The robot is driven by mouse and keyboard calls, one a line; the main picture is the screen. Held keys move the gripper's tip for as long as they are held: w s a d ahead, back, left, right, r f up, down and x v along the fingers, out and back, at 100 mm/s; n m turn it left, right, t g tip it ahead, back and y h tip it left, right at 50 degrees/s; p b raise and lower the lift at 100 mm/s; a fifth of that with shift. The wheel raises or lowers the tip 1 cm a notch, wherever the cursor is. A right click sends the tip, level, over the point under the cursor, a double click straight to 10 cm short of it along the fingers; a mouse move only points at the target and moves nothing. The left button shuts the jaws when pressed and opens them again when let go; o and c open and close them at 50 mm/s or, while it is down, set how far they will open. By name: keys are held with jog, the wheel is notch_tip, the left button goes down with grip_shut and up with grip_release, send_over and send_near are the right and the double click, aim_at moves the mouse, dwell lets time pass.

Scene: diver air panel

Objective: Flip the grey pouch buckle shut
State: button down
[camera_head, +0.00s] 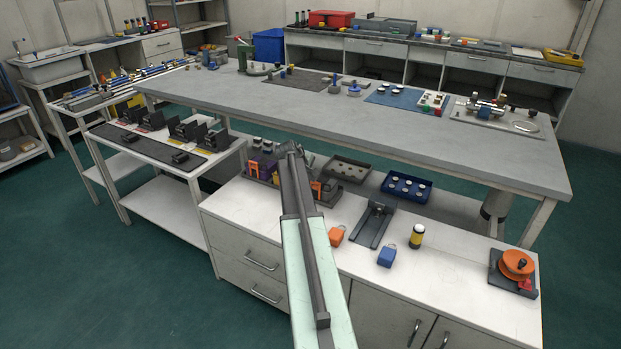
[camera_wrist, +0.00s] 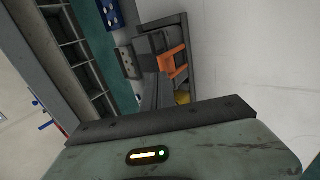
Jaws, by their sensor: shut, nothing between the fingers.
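My gripper (camera_head: 291,150) is at the far end of my raised arm, over the shelf under the long bench. In the wrist view my gripper's fingers (camera_wrist: 157,92) are together and empty. They point at a dark tray (camera_wrist: 187,25) holding a grey block (camera_wrist: 149,43) and an orange bracket (camera_wrist: 174,62). The grey block may be the grey pouch; I cannot make out its buckle or whether it is open. In the head view my arm partly hides a rack of orange and purple pieces (camera_head: 262,167). I cannot tell whether my fingers touch anything.
A blue tray (camera_head: 406,187) and a dark tray (camera_head: 347,169) stand right of my arm. An orange block (camera_head: 336,236), a blue block (camera_head: 387,255) and a yellow-black cylinder (camera_head: 417,236) stand on the white cabinet. The long bench edge (camera_head: 380,150) lies close behind.

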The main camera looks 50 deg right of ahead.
jog(key=shift+r, duration=0.15)
jog(key=p+v, duration=1.1)
jog(key=v, duration=0.2)
jog(key=shift+r+p, duration=0.35)
jog(key=shift+r, duration=0.3)
jog(key=shift+d, duration=0.15)
